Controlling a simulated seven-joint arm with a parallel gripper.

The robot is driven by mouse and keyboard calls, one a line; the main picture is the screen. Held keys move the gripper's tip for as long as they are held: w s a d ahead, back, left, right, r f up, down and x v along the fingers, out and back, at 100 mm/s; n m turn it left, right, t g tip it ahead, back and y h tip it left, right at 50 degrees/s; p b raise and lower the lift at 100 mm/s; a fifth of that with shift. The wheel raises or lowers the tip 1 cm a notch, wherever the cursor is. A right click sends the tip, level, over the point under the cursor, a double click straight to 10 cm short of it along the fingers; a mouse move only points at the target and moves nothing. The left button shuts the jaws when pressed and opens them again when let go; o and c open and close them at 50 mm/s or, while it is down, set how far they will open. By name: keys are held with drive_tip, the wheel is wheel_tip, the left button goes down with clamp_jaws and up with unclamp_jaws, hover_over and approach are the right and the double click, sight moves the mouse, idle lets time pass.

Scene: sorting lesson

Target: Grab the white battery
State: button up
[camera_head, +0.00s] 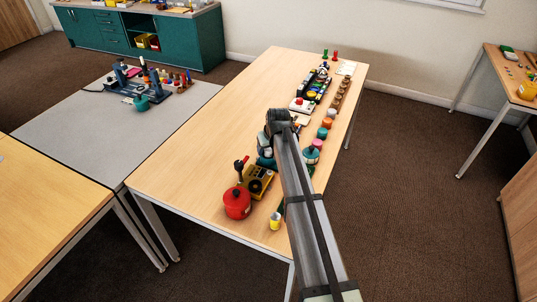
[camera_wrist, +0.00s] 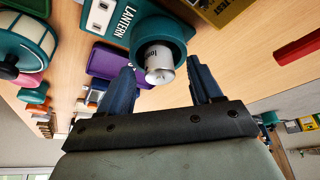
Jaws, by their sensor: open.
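The white battery (camera_wrist: 159,66) shows in the wrist view, with one end facing the camera and part of some dark lettering visible. It sits in a round teal socket (camera_wrist: 178,33) beside a teal panel marked "LANTERN" (camera_wrist: 118,22). My gripper (camera_wrist: 160,72) is open, with one dark blue finger to the left of the battery and one to the right. I cannot tell whether either finger touches it. In the head view my arm and gripper hide the battery.
In the head view a red pot (camera_head: 237,203), a yellow box (camera_head: 259,182) and a small yellow-topped cylinder (camera_head: 275,222) stand near the table's front. A purple object (camera_wrist: 105,62) and a teal drum (camera_wrist: 25,45) lie left of the socket. The table's left side is clear.

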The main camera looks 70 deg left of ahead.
drive_tip(key=shift+c, duration=0.3)
clamp_jaws()
idle(0.3)
